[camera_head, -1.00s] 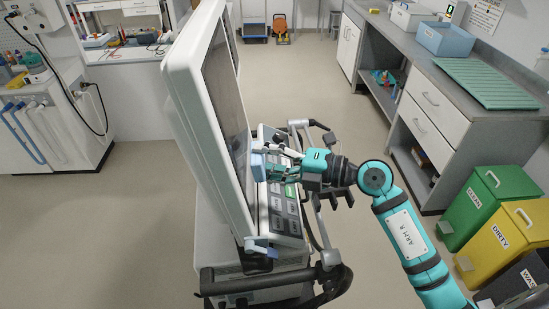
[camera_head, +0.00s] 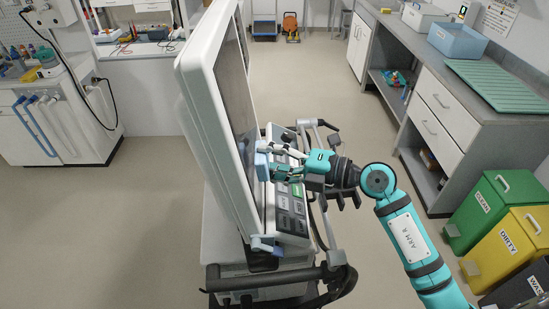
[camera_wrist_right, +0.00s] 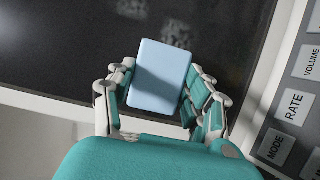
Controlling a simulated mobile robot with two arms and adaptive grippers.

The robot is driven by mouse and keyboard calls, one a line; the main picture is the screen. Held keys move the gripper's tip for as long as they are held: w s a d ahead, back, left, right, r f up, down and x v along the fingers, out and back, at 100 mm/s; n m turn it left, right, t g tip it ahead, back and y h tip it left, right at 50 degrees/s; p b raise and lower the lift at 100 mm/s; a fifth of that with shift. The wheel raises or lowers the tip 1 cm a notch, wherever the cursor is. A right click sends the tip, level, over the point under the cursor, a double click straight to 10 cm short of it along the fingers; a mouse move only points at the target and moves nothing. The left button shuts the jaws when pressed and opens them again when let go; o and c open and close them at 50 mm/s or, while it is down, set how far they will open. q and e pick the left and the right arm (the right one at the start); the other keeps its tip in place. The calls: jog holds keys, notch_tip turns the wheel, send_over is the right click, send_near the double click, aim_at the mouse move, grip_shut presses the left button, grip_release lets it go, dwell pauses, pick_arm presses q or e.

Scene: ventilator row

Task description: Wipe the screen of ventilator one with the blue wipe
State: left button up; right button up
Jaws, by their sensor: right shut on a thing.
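The ventilator's dark screen (camera_head: 235,95) stands upright in a white frame, seen at a steep angle in the head view. In the right wrist view the screen (camera_wrist_right: 60,50) fills the upper left, with faint pale smudges above the wipe. My right gripper (camera_head: 272,163) is shut on the blue wipe (camera_head: 262,160), a light blue block. In the right wrist view the wipe (camera_wrist_right: 160,75) sits between both fingers, in front of the screen's lower part. I cannot tell if it touches the glass. My left gripper is not in view.
A key panel (camera_head: 290,205) with RATE, VOLUME and MODE keys lies beside the screen. A dark handle rail (camera_head: 275,276) runs along the cart's near side. Green (camera_head: 492,208) and yellow (camera_head: 508,248) bins stand at right. The floor at left is clear.

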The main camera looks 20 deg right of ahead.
jog(key=shift+w+a+f+p, duration=0.1)
jog(key=shift+w+a+p, duration=0.1)
jog(key=shift+a+p, duration=0.35)
jog(key=shift+a, duration=0.1)
